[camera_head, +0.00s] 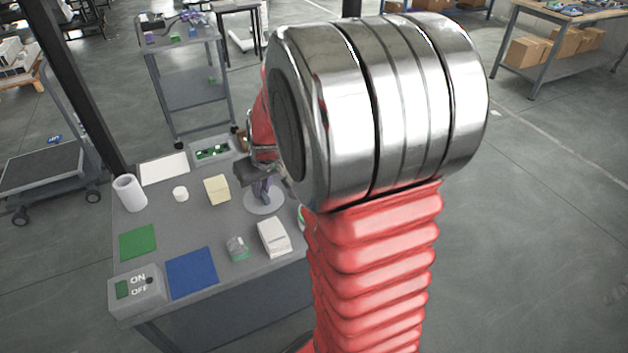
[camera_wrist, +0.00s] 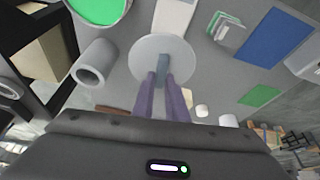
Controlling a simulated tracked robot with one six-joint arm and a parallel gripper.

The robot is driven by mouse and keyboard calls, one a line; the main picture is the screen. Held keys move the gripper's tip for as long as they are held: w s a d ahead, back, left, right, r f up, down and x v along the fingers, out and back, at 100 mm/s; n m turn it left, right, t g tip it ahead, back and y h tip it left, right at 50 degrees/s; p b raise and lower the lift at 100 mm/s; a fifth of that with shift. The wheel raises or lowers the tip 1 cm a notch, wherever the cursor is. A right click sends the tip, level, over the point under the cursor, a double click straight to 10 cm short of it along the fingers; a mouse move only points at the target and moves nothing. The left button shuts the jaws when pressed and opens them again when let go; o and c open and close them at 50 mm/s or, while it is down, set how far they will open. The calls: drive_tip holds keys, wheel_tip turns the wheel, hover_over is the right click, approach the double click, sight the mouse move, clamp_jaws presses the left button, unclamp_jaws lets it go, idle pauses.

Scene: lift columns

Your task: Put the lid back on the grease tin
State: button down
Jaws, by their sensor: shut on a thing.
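The lid is a pale round disc with a grey-blue upright handle; it shows in the wrist view (camera_wrist: 148,54) and in the head view (camera_head: 265,204). My gripper (camera_wrist: 163,80) has its purple fingers shut on the lid's handle; it also shows in the head view (camera_head: 262,186), partly behind my arm. I cannot tell whether the lid touches the table. The grease tin (camera_wrist: 99,10) is round with a pale rim and green inside, cut off at the top left of the wrist view, apart from the lid. In the head view my arm hides most of it.
A white box (camera_head: 274,237), a small green-and-clear item (camera_head: 237,248), a yellowish block (camera_head: 217,189) and a white roll (camera_head: 129,192) are on the table. The blue mat (camera_head: 192,272) is bare.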

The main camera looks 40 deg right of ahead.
drive_tip(key=s+d+r+m, duration=0.1)
drive_tip(key=s+d+r, duration=0.1)
drive_tip(key=s+d, duration=0.7)
drive_tip(key=shift+s+d+r, duration=0.15)
drive_tip(key=shift+d+r, duration=0.1)
drive_tip(key=shift+d, duration=0.45)
drive_tip(key=shift+f, duration=0.1)
drive_tip(key=shift+f, duration=3.15)
drive_tip(key=shift+s+r, duration=0.1)
drive_tip(key=c, duration=1.7)
unclamp_jaws()
